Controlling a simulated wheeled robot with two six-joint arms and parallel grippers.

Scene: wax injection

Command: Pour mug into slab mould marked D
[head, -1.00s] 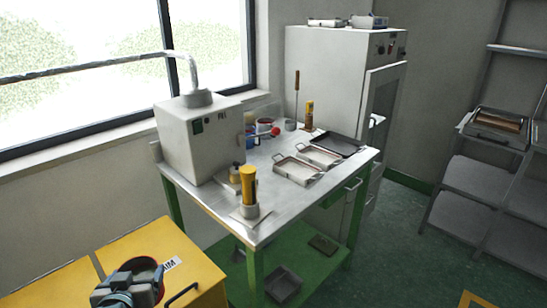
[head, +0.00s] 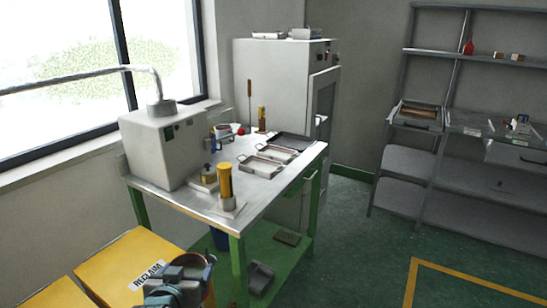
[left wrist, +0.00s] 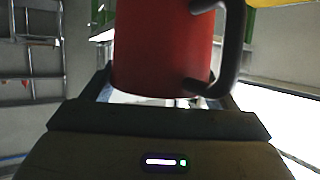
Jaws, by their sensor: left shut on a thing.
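My left gripper (head: 186,274) is at the bottom of the head view, over the yellow-topped unit and short of the metal table. It is shut on a red mug (left wrist: 160,50), whose dark handle sticks out to the right in the left wrist view. The mug's contents cannot be seen. Two shallow pale moulds with handles lie on the table: a nearer one (head: 258,167) and a farther one (head: 275,154). No letter on either can be read. My right gripper is out of view.
The metal table (head: 262,198) also bears a grey machine (head: 160,148), a yellow cylinder (head: 225,180) at the near edge and a dark tray (head: 295,140). A yellow unit (head: 120,262) marked RECLAIM stands in front. Shelves (head: 440,135) stand right, with open floor before them.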

